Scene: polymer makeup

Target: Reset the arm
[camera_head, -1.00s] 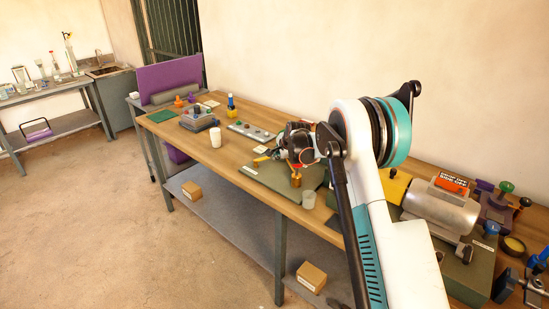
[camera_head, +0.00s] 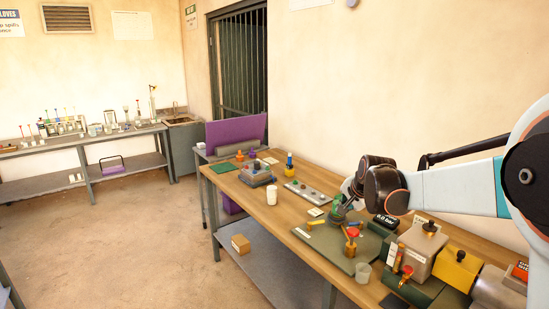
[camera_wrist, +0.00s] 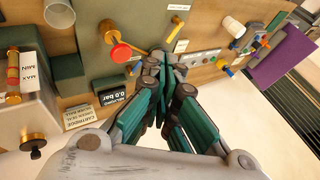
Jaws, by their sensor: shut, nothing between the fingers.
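My gripper (camera_head: 338,212) hangs over the workbench at the end of my arm, which reaches in from the right of the head view. Its green fingers (camera_wrist: 158,62) are together and empty in the wrist view. Below and beside it is a green base plate (camera_head: 323,238) carrying a brass valve with a red knob (camera_head: 351,233). The red knob (camera_wrist: 121,52) shows left of the fingers in the wrist view, apart from them. I see nothing held.
The wooden bench (camera_head: 290,215) holds a white cup (camera_head: 272,197), a grey device (camera_head: 257,174) and a black 0.0 bar display (camera_head: 386,221). A block with brass fittings (camera_head: 425,248) stands at right, near my arm. A cardboard box (camera_head: 241,244) sits on the lower shelf.

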